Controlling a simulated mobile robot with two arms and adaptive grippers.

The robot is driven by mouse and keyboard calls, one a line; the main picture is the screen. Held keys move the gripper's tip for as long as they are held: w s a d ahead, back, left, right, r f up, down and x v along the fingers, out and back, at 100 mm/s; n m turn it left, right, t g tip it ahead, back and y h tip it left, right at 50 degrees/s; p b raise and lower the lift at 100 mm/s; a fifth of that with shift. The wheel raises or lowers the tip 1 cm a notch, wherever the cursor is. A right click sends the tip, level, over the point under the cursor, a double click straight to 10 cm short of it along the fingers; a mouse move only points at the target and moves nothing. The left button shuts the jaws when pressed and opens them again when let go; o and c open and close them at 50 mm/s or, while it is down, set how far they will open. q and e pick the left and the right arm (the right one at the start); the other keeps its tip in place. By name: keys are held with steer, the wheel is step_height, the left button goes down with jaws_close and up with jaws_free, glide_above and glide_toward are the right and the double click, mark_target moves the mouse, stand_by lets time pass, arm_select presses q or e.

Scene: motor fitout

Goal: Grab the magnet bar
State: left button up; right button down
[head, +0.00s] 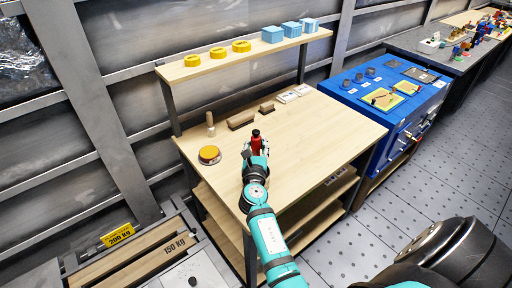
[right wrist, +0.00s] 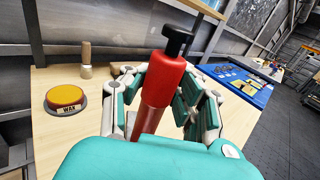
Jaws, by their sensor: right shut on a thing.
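The magnet bar (head: 256,135) appears to be the red upright cylinder with a black knobbed top over the wooden workbench (head: 330,128). In the right wrist view the red bar (right wrist: 158,92) stands between my fingers, slightly tilted in the picture. My right gripper (head: 257,150) is shut on it, with fingers on both sides in the right wrist view (right wrist: 165,100). The bar's lower end is hidden by my gripper, so I cannot tell whether it touches the bench. My left gripper is not in view.
A yellow-topped wax tin (head: 209,154), a wooden-handled tool (head: 210,125) and brown blocks (head: 241,120) are on the bench. A shelf (head: 245,54) above holds yellow rings and blue blocks. A blue workbench (head: 370,110) stands right. The bench's right front is clear.

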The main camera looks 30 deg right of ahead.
step_height(320, 180, up, 2)
steer(key=shift+p, duration=0.3)
steer(key=shift+s+r, duration=0.15)
steer(key=shift+r, duration=0.2)
steer(key=s+d+r, duration=0.1)
steer(key=s, duration=1.4)
steer(key=shift+s+d, duration=0.15)
steer(key=shift+s, duration=0.25)
steer(key=shift+c, duration=2.1)
jaws_free()
